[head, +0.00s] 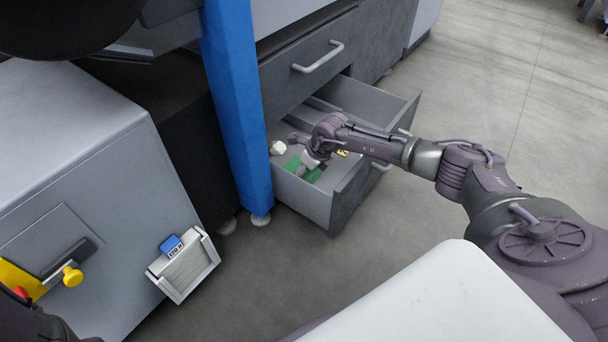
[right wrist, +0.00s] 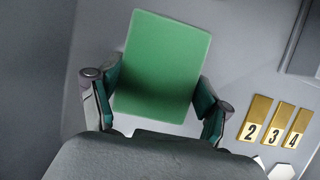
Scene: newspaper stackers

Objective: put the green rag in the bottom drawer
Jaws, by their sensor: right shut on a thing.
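The green rag (right wrist: 163,65) is a flat green rectangle between the two fingers of my right gripper (right wrist: 158,98), which is shut on it. In the head view my right gripper (head: 308,163) reaches down into the open bottom drawer (head: 345,208), and the green rag (head: 292,164) shows on both sides of it, inside the drawer walls. I cannot tell whether the rag touches the drawer floor. My left gripper is not in view.
Yellow number plates (right wrist: 278,122) and a white hexagonal piece (right wrist: 281,172) lie in the drawer. A blue post (head: 236,110) stands close to the drawer's left side. The closed drawer above has a grey handle (head: 318,58). Open floor (head: 480,110) lies to the right.

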